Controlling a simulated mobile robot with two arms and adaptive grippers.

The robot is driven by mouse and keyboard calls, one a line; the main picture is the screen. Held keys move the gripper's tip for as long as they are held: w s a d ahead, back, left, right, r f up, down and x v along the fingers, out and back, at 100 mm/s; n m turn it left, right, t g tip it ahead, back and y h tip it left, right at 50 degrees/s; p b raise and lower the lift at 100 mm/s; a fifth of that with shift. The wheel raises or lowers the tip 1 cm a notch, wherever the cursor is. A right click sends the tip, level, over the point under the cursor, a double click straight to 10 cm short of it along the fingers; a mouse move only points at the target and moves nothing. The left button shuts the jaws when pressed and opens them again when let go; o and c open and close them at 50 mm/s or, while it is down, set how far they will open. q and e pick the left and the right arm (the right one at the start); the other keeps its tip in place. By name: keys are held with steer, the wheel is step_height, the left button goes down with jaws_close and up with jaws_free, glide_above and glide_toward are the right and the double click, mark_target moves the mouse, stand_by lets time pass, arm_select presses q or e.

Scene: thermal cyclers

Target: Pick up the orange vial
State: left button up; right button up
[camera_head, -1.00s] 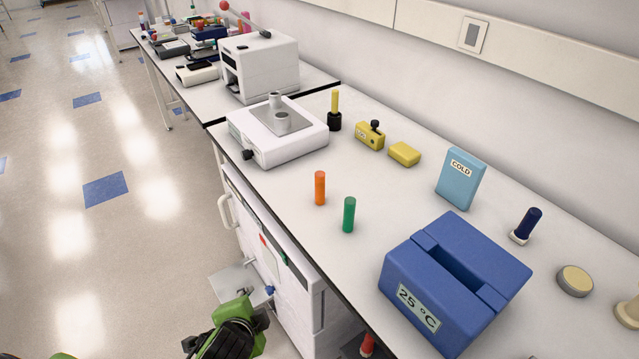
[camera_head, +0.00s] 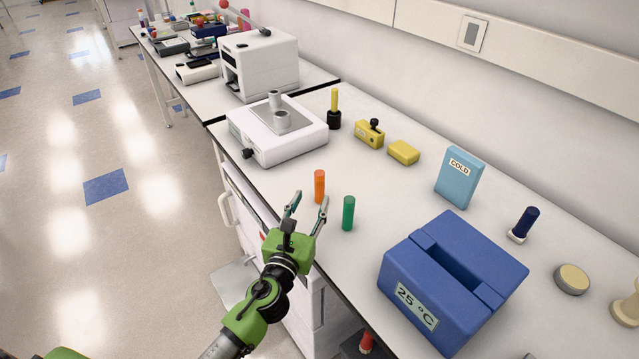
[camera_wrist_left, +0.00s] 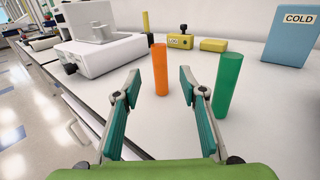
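The orange vial (camera_head: 319,186) stands upright on the white bench near its front edge; it also shows in the left wrist view (camera_wrist_left: 160,70). My left gripper (camera_head: 308,200) is open and empty at the front of the bench, its fingers pointing toward the orange vial. In the left wrist view the gripper (camera_wrist_left: 154,105) has its fingers spread, and the vial stands beyond the fingertips, between them in the picture. A green vial (camera_head: 348,213) stands upright to the right, close to the right finger. My right gripper does not show.
A white device (camera_head: 277,136) stands behind the orange vial to the left. Yellow blocks (camera_head: 403,153), a light blue COLD box (camera_head: 460,177) and a blue 25 °C box (camera_head: 450,285) stand to the right. The bench between the vials and yellow blocks is clear.

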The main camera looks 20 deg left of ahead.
mark_target(318, 185)
arm_select(q)
steer(key=w, duration=0.9)
steer(key=shift+f, duration=0.1)
steer(key=shift+s, duration=0.1)
steer(key=shift+a, duration=0.1)
jaws_close()
